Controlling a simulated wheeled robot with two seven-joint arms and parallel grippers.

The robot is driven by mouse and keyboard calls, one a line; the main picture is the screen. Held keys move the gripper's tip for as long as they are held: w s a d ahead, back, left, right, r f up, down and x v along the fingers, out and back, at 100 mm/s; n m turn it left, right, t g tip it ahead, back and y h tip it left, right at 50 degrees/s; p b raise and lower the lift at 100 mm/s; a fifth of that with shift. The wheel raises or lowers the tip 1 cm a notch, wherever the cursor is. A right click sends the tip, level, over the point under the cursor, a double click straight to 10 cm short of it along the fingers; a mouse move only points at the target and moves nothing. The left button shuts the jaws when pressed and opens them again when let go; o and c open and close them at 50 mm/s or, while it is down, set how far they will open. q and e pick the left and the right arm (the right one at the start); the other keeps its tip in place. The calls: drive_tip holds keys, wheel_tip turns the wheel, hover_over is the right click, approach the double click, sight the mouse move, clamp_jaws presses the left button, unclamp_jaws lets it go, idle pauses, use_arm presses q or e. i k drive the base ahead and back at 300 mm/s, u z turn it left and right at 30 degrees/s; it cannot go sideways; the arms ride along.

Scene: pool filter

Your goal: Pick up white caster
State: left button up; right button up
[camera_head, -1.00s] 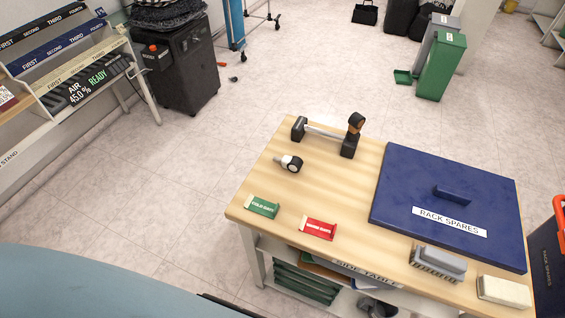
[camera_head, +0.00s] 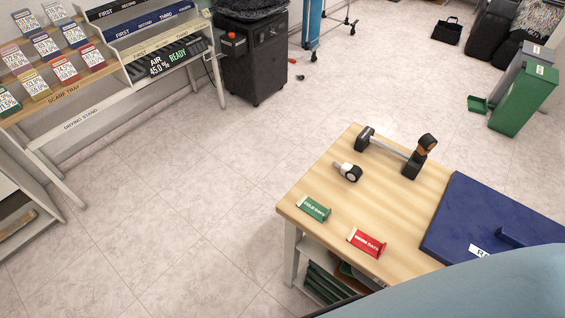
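A small caster (camera_head: 348,172) with a white stem and a black-rimmed wheel lies on its side on the wooden side table (camera_head: 330,195), near its left edge. It appears to be the white caster. Neither of my grippers is in view. A smooth pale blue shape, which may be part of my own arm, covers the lower right corner and hides part of the table.
Behind the caster is a bar tool (camera_head: 394,146) with black ends. Green (camera_head: 313,208) and red (camera_head: 366,242) packets lie in front. A blue lid (camera_head: 470,215) covers the table's right. A drying stand (camera_head: 100,112) stands left; floor between is clear.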

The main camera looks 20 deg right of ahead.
sight(346, 170)
drive_tip(key=u, duration=0.8)
drive_tip(key=i, duration=2.75)
drive_tip(key=z, duration=3.15)
drive_tip(key=i, duration=2.6)
drive_tip(key=z, duration=2.7)
drive_tip(key=i, duration=0.25)
drive_tip(key=u, duration=0.05)
